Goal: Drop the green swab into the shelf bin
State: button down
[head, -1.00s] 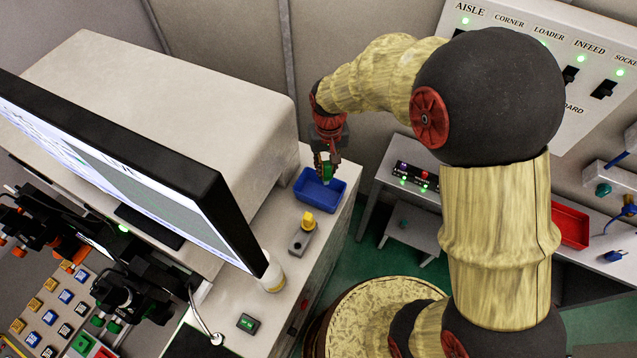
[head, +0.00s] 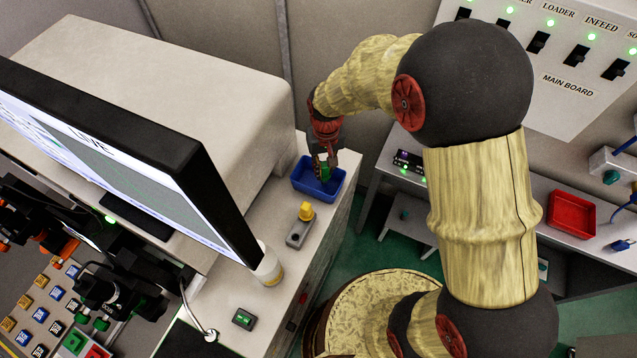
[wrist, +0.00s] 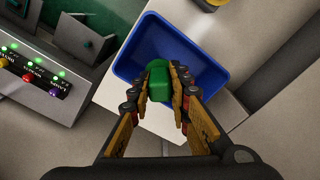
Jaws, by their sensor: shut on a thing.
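My gripper (head: 325,170) is shut on the green swab (wrist: 160,80), a rounded green block shape between the two fingertips in the wrist view. In the head view the green swab (head: 325,174) shows at the fingertips. A blue bin (head: 303,187) stands open on the pale bench top at the wall end. My gripper points down over this bin, and the swab is within its outline in both views. The bin's rim (wrist: 125,62) surrounds the fingertips in the wrist view. How deep the swab hangs is hard to tell.
A yellow-knobbed grey device (head: 301,228) stands just in front of the bin. A red bin (head: 572,214) sits on the shelf at right. A small lit control box (head: 410,162) stands on a side table.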

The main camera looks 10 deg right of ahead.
jog(key=c, duration=1.6)
grip_release()
jog(key=shift+r, duration=0.15)
notch_tip(320, 180, up, 12)
jog(key=shift+s+f, duration=0.1)
